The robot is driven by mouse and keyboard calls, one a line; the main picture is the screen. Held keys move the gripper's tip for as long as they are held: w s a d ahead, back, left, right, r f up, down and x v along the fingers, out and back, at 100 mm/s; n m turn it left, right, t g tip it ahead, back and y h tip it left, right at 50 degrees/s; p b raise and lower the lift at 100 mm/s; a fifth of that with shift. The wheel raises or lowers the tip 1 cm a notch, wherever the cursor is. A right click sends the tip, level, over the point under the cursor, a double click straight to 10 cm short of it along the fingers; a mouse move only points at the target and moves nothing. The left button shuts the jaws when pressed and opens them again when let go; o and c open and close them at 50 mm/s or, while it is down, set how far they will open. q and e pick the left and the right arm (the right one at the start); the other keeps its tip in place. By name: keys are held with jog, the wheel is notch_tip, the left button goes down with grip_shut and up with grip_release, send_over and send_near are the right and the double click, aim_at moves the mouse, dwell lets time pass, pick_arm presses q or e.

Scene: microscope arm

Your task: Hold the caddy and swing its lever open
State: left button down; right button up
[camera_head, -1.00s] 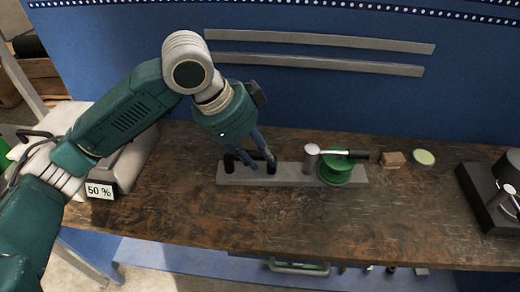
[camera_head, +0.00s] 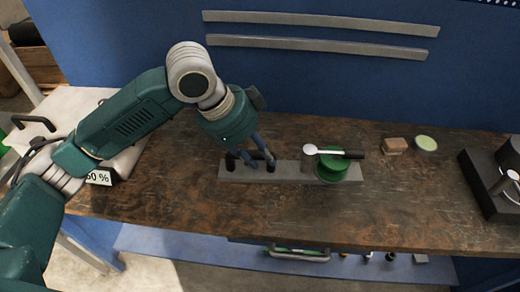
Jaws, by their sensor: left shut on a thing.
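The caddy (camera_head: 287,173) is a long grey bar lying on the brown worktop. It has a black handle (camera_head: 231,162) at its left end and a round green part (camera_head: 331,169) toward its right end. The lever (camera_head: 326,151) has a pale rod and a black grip (camera_head: 353,155); it lies across the top of the green part, pointing right from a grey post. My left gripper (camera_head: 252,161) comes down from above and is shut on the caddy's black handle, hiding part of it. My right gripper is out of view.
A small brown block (camera_head: 395,145) and a pale green round dish (camera_head: 426,144) sit right of the caddy. A dark device (camera_head: 484,188) stands at the far right. A box with a percent label (camera_head: 98,177) is at left. The front worktop is clear.

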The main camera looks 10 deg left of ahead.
aim_at(259, 173)
pick_arm(q)
jog(key=shift+f+b, duration=1.1)
jog(key=shift+f, duration=3.15)
jog(key=shift+f, duration=0.1)
